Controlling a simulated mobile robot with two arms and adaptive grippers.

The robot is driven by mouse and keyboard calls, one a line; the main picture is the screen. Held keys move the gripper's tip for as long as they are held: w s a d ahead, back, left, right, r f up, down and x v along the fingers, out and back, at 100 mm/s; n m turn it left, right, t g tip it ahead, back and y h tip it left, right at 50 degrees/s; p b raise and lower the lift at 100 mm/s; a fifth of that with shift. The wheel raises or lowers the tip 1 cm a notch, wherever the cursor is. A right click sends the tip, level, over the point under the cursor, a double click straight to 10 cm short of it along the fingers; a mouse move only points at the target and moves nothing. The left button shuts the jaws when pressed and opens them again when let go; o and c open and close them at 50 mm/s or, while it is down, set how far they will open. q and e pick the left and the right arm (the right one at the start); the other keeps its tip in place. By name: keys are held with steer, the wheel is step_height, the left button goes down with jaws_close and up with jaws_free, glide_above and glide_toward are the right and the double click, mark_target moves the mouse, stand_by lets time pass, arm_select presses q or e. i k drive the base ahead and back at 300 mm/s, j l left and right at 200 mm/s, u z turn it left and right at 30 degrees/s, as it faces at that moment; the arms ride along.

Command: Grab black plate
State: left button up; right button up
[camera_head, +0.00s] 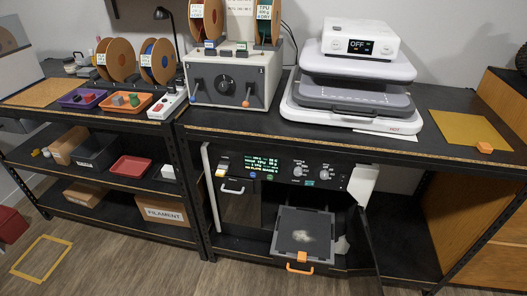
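A black plate (303,236) with a pale patch near its middle lies on the pulled-out lower tray of the machine under the bench. An orange handle (300,261) sticks out at its front edge. I cannot tell where the plate ends and the tray begins. Neither of my grippers is in view.
A dark door (363,245) stands open to the right of the tray. The machine's control panel (285,168) is above it. The bench (262,127) overhangs, carrying a white press (350,112) and a yellow plate (468,130).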

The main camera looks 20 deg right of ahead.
mark_target(304, 234)
steer(key=z, duration=0.95)
